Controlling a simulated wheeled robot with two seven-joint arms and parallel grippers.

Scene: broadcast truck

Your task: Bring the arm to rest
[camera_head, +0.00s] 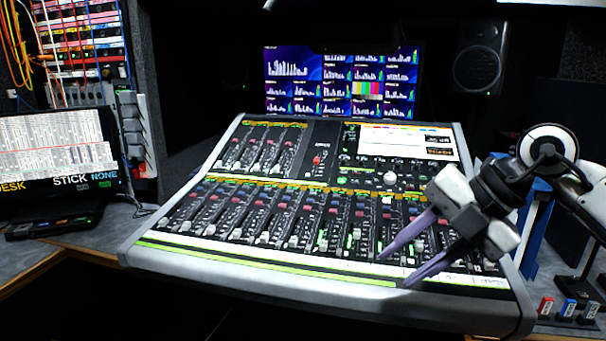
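My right gripper (393,268) comes in from the right, over the lower right part of the mixing console. Its two purple-grey fingers are spread apart with nothing between them, and they point down and to the left. The fingers and hand cover some of the console's right-hand faders. I cannot tell whether the fingertips touch the console. My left gripper is not in view.
The mixing console (230,256) fills the middle. Behind it stand a monitor (343,82) and a speaker (478,57). A screen (58,155) and patch rack are at left. Small red, blue and white blocks (568,308) sit at lower right, near a blue object (531,239).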

